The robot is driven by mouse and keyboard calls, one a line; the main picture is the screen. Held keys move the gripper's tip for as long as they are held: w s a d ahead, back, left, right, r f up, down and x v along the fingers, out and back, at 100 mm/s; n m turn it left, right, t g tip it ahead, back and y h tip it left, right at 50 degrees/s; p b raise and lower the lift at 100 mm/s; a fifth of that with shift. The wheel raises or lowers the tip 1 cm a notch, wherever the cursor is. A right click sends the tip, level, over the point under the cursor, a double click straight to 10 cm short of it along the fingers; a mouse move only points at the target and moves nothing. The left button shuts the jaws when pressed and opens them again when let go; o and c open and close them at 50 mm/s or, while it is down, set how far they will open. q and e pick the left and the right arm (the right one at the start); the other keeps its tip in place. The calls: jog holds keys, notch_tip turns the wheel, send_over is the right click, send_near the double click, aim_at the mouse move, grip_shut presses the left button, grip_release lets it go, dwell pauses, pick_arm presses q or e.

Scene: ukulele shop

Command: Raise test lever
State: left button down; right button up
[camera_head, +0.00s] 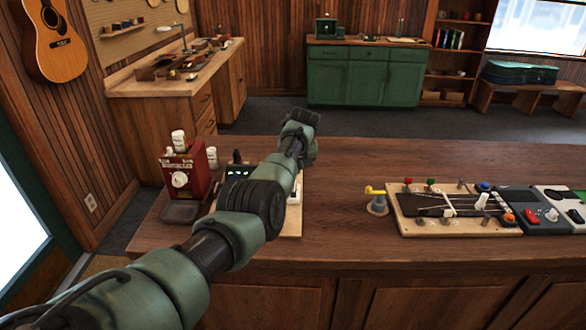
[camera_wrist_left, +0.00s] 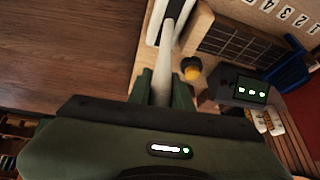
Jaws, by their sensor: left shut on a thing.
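The test lever (camera_wrist_left: 163,72) shows in the left wrist view as a pale rod rising from a white plate on a light wood board (camera_wrist_left: 208,28). My left gripper (camera_wrist_left: 164,96) is shut on the rod, with a green finger on either side of it. In the head view my left arm reaches over the counter and hides most of the board (camera_head: 291,230) and the lever. A white part (camera_head: 295,192) of the board's fittings shows just right of my forearm. My right gripper is in neither view.
A dark box with a lit display (camera_wrist_left: 240,88) sits beside the board. A red dispenser (camera_head: 184,170) stands left of my arm on the counter (camera_head: 345,165). A yellow-handled piece (camera_head: 376,197) and a board with coloured knobs (camera_head: 405,226) stand to the right. The counter between is clear.

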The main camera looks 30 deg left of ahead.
pick_arm(q)
jog(key=c, duration=1.3)
grip_release()
jog(key=shift+w+a, duration=0.1)
jog(key=shift+v, duration=0.75)
jog(key=shift+b+v, duration=0.45)
jog(key=shift+v, duration=2.7)
jog(key=shift+f, duration=0.15)
